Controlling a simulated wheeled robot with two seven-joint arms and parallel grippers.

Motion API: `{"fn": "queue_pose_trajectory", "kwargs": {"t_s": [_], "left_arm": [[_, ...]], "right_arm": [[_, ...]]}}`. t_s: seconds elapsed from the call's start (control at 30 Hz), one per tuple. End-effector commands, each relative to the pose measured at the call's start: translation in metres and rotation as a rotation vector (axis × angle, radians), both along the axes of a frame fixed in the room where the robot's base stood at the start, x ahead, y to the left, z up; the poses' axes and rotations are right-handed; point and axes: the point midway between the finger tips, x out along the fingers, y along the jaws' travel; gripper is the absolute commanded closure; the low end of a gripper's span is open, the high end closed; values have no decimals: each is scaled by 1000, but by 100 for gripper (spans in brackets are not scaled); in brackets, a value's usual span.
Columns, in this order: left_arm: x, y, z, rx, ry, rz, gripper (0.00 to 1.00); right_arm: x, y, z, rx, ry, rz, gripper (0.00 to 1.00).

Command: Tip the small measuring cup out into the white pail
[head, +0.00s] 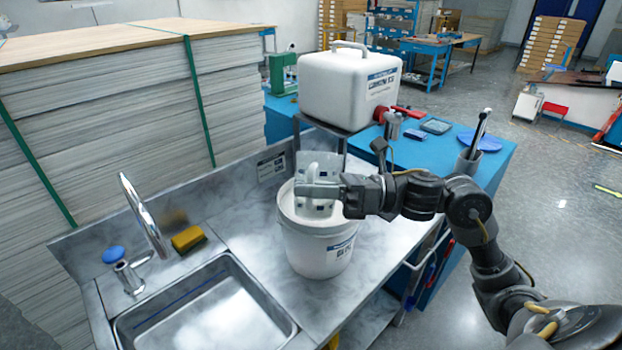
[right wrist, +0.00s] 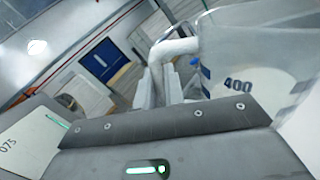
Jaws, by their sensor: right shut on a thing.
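The white pail (head: 322,252) stands upright on the metal counter, right of the sink. My right gripper (head: 318,190) is above the pail's mouth, shut on the small measuring cup (head: 322,166). The cup is pale and translucent. In the right wrist view the cup (right wrist: 237,50) carries a 400 mark, and the fingers close on its pale handle (right wrist: 175,47). Something whitish shows through the cup wall there. The cup's exact tilt is hard to tell, and I see no stream falling. The gripper hides part of the cup and pail mouth. My left gripper is out of view.
A large white canister (head: 345,88) with a red tap stands just behind the pail on a raised stand. The sink (head: 205,310), faucet (head: 145,215) and yellow sponge (head: 188,239) lie to the left. The blue table (head: 425,165) holds a dark cup with tools.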

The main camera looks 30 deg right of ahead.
Motion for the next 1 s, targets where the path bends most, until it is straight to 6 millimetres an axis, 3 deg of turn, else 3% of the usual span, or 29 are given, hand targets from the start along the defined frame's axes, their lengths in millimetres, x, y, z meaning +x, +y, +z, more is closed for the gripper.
{"fn": "queue_pose_trajectory", "kwargs": {"t_s": [0.23,0.5,1.0], "left_arm": [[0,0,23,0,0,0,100],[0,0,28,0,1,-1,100],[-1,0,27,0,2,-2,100]], "right_arm": [[0,0,8,49,62,0,100],[7,-5,11,180,247,-1,100],[9,-7,10,210,287,0,100]]}}
